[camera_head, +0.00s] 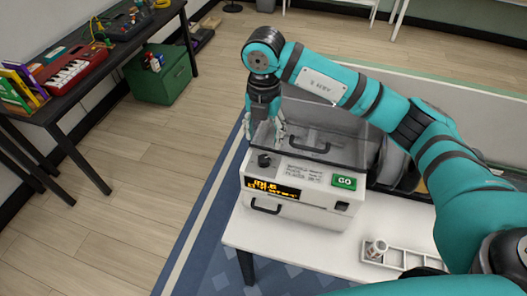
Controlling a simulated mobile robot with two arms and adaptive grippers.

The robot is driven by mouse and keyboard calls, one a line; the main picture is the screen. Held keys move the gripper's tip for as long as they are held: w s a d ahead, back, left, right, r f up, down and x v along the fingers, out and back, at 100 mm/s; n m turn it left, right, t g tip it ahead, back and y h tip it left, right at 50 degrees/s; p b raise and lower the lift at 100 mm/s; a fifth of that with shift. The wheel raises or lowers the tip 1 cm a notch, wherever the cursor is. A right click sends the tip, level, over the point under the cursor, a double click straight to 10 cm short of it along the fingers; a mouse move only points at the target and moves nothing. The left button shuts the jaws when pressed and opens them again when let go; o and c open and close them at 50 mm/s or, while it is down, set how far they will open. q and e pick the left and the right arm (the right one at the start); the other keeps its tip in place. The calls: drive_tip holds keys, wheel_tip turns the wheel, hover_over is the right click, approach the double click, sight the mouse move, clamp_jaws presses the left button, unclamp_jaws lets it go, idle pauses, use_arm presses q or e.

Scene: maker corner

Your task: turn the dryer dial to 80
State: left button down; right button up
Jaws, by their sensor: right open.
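The dryer (310,208) is a white box with a clear lid and handle on top, standing on a white table. Its dark dial (264,160) sits on the top panel at the left. An orange display (273,188) glows on the front; its text is too blurred to read. A green GO button (344,182) is at the right of the panel. My right gripper (266,138) points down just above and behind the dial, open and empty. I cannot tell whether a finger touches the dial. My left gripper is not in view.
A white compartment tray (402,258) with a small cup-like item (376,249) lies on the table right of the dryer. A dark bench (70,88) with a red keyboard and books stands at the left, a green bin (160,75) beside it. The floor between is clear.

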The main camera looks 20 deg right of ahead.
sight(264, 158)
wheel_tip(264, 158, down, 9)
drive_tip(key=shift+r+p, duration=0.1)
drive_tip(key=shift+p, duration=0.9)
clamp_jaws()
drive_tip(key=shift+m+b, duration=0.5)
drive_tip(key=shift+m, duration=1.8)
unclamp_jaws()
